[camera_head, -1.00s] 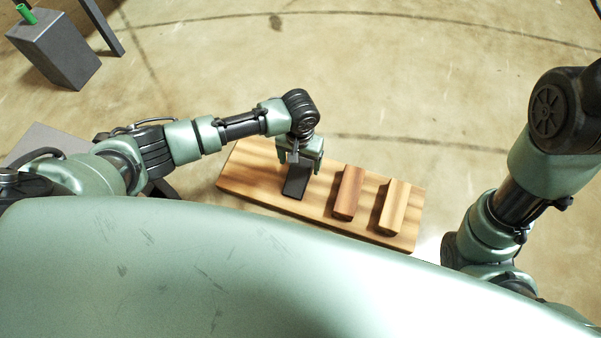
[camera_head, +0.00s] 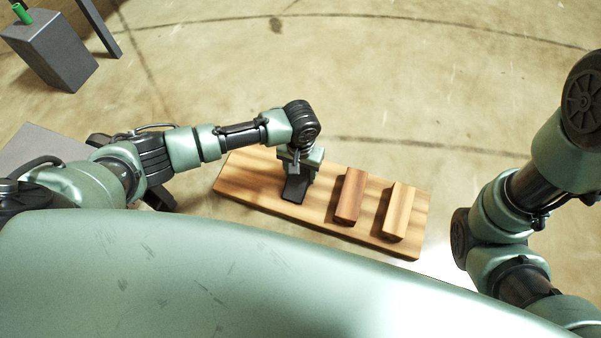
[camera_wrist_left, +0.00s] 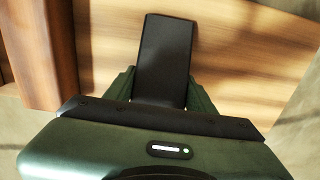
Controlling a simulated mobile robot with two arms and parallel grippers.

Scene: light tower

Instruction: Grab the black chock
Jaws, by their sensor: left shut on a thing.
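The black chock (camera_head: 296,189) is on the left half of a wooden board (camera_head: 245,183) in the head view. My left gripper (camera_head: 300,177) is over its far end, with the fingers shut on its two sides. In the left wrist view the black chock (camera_wrist_left: 163,60) stands out between the two green fingers of the left gripper (camera_wrist_left: 160,88). The gripper body hides its near end there. I cannot tell whether the chock touches the board. My right arm shows at the right of the head view, but its gripper is out of view.
A reddish-brown wooden chock (camera_head: 350,196) and a lighter wooden chock (camera_head: 398,211) lie on the board to the right of the black one. A grey block (camera_head: 52,50) with a green piece (camera_head: 21,13) on top stands at the far left. The floor beyond the board is clear.

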